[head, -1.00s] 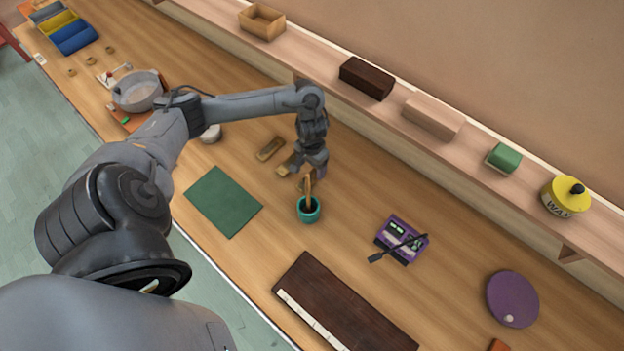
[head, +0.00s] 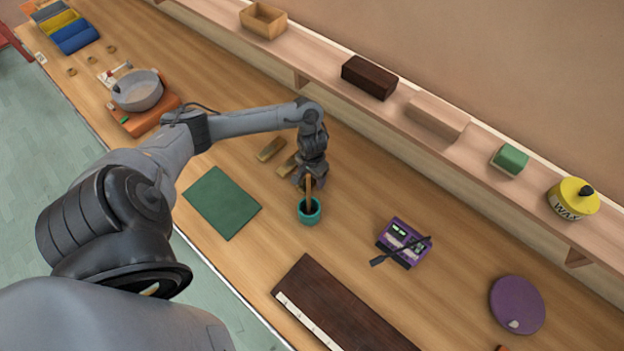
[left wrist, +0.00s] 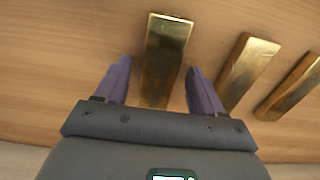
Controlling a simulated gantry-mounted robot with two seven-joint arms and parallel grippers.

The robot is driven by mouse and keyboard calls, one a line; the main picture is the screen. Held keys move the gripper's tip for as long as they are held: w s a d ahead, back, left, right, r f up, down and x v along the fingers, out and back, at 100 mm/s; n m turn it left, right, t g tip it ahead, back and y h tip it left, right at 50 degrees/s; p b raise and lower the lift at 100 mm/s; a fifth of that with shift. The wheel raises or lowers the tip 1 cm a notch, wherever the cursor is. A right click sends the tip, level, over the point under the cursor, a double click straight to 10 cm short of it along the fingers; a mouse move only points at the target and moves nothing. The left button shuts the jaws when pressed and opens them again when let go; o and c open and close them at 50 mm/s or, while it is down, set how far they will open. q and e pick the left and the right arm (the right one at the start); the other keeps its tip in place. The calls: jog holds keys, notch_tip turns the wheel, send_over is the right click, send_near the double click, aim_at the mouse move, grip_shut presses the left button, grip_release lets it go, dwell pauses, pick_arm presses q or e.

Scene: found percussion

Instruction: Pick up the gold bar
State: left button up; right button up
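Three gold bars lie on the wooden bench. In the left wrist view one gold bar (left wrist: 168,50) lies between the two purple fingers of my left gripper (left wrist: 160,85), with a gap on each side. A second gold bar (left wrist: 248,68) and a third gold bar (left wrist: 291,88) lie to the right of the fingers. In the head view two gold bars (head: 270,149) (head: 287,166) show left of my left gripper (head: 309,184). The bar between the fingers is mostly hidden there. The left gripper is open and empty. My right gripper is not in view.
A teal cup (head: 309,213) with a brown stick-like thing stands just in front of the gripper. A green mat (head: 222,203) lies to the left, a purple device (head: 403,242) to the right. A dark keyboard-like board (head: 335,308) lies nearer. A shelf (head: 328,82) runs behind.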

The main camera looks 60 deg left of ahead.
pick_arm(q)
grip_shut()
jog(key=shift+r, duration=0.15)
